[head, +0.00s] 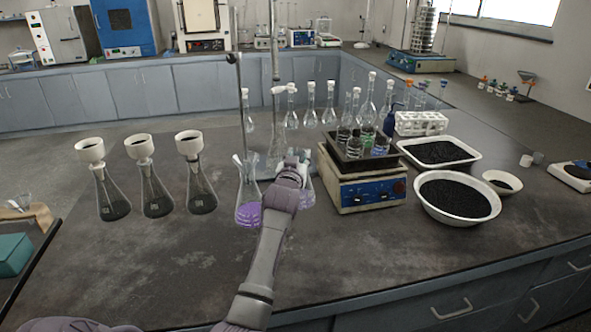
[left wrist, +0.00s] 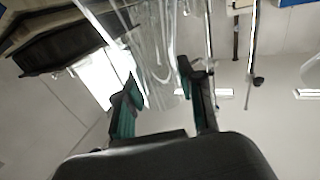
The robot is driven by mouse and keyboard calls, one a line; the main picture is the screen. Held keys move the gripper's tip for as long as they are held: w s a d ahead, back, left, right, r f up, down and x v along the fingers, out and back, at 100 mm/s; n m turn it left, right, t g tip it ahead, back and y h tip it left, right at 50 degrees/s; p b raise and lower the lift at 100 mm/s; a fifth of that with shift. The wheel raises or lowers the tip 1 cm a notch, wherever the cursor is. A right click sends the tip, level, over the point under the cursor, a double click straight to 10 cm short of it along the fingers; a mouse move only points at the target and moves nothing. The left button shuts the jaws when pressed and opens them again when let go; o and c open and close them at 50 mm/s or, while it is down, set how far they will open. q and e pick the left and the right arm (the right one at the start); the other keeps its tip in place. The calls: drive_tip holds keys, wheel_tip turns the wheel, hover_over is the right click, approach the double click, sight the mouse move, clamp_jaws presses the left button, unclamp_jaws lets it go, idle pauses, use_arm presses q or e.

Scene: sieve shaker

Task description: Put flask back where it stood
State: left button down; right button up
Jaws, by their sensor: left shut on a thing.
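My left gripper (head: 298,163) is over the bench beside the hot plate, its arm reaching up from the bottom of the head view. In the left wrist view its fingers (left wrist: 160,92) are closed around clear glassware (left wrist: 158,75), apparently a flask; its full shape is not clear. In the head view the hand hides most of what it holds; some glass (head: 307,192) shows just right of the hand. A conical flask with purple liquid (head: 248,212) is just left of the gripper. My right gripper is not in view.
Three conical flasks with white funnels (head: 157,207) stand left. A hot plate (head: 362,192) bearing a dark tray of glassware is close right. A stand rod (head: 241,110) and several tall flasks (head: 329,115) are behind. Black-filled basins (head: 457,216) are farther right. The front bench is clear.

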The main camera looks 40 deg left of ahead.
use_arm(q)
drive_tip(key=shift+a+f, duration=0.35)
drive_tip(key=shift+a, duration=0.15)
wheel_tip(320, 180, down, 4)
drive_tip(key=shift+r, duration=0.15)
drive_tip(key=shift+d, duration=0.1)
drive_tip(key=c, duration=0.7)
unclamp_jaws()
drive_tip(key=shift+f, duration=0.2)
drive_tip(key=shift+s+r, duration=0.15)
drive_tip(key=v, duration=1.2)
